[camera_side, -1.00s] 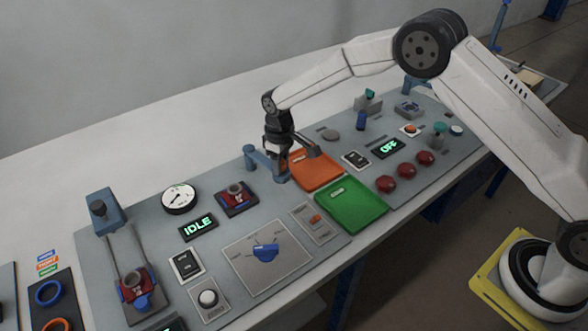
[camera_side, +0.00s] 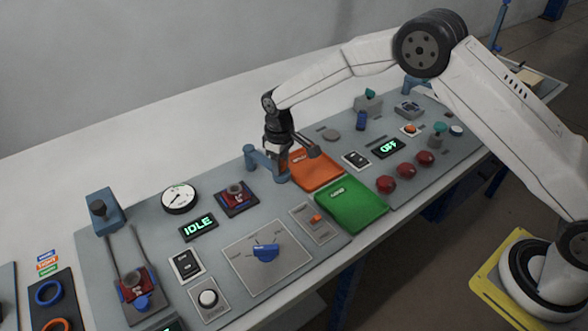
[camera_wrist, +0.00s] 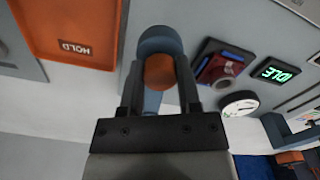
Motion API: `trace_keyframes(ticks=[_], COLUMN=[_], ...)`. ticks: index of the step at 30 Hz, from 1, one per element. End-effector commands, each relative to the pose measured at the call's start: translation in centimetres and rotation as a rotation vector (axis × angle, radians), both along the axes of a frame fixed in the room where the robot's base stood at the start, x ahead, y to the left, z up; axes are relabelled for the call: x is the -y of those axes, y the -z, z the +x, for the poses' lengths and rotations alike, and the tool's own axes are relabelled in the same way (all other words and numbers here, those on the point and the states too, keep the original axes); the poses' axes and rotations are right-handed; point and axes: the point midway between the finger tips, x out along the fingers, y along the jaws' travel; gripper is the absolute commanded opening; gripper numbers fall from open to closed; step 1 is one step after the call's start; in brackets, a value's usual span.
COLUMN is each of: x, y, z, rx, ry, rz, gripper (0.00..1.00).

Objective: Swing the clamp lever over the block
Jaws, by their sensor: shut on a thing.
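The blue clamp lever (camera_side: 265,167) reaches from a short blue post at the panel's back edge toward the orange tray. My gripper (camera_side: 282,157) points down at the lever's free end. In the wrist view my gripper (camera_wrist: 159,82) has its two fingers on either side of an orange-brown knob (camera_wrist: 160,70) on the blue lever (camera_wrist: 155,42), and is shut on it. What seems to be the block, a red piece (camera_side: 237,190) in a dark fixture, sits left of the lever in the side view; it also shows in the wrist view (camera_wrist: 222,68). The lever is not over it.
The orange tray (camera_side: 315,170) lies just right of my gripper, with the green tray (camera_side: 350,205) in front. A round gauge (camera_side: 180,199) and the IDLE display (camera_side: 198,227) stand left of the red piece. A second clamp fixture (camera_side: 140,303) is at the lower left.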

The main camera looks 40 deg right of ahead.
Motion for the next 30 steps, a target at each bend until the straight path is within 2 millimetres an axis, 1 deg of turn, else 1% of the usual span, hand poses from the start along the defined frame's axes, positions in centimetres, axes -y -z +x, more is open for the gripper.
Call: trace_keyframes(ticks=[7, 14, 22, 30], x=[-0.5, -2.0, -4.6, -7.5], y=[-0.1, -0.1, -0.1, -0.1], z=[0.0, -0.1, 0.1, 1.0], rx=[0.002, 0.003, 0.002, 0.003], ry=[0.041, 0.146, 0.351, 0.587], rz=[0.000, 0.001, 0.001, 0.002], gripper=[0.00, 0.00, 0.00, 0.00])
